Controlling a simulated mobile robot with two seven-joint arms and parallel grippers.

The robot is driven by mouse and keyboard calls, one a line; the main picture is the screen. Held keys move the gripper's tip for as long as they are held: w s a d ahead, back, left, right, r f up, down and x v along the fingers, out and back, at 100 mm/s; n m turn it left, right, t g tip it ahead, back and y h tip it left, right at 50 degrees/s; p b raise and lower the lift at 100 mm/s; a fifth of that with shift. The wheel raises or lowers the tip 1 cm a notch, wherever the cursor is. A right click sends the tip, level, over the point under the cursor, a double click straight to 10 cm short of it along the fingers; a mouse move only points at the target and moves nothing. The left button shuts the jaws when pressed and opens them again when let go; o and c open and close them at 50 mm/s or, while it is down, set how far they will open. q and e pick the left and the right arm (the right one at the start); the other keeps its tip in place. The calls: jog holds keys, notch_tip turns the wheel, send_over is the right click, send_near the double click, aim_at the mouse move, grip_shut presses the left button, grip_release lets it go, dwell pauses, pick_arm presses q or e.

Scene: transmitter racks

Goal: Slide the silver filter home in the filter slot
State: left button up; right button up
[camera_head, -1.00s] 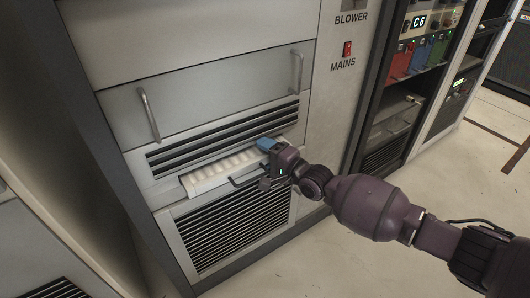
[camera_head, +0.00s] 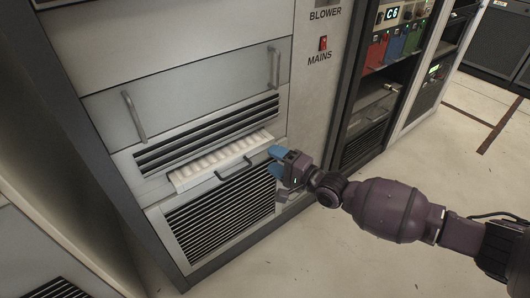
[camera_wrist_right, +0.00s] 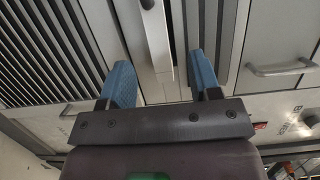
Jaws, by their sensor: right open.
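The silver filter (camera_head: 222,157), with a pale pleated top, sits in the slot below the upper louvres and sticks out of the cabinet front. A dark bar handle (camera_head: 234,168) runs along its front edge. My right gripper (camera_head: 274,160) has blue fingertips and is open at the right end of the filter, apart from the handle. In the right wrist view, the fingers (camera_wrist_right: 163,82) are spread with nothing held between them. The filter's end (camera_wrist_right: 158,45) shows beyond them. I cannot tell whether a finger touches it. My left gripper is not in view.
A louvred grille (camera_head: 222,215) lies below the slot, and a grey panel with two handles (camera_head: 195,98) lies above. The mains switch (camera_head: 323,43) is at upper right. An open rack (camera_head: 385,80) stands further right. The floor at right is clear.

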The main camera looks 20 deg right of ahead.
jog(key=shift+s+d, duration=0.35)
jog(key=shift+s, duration=0.15)
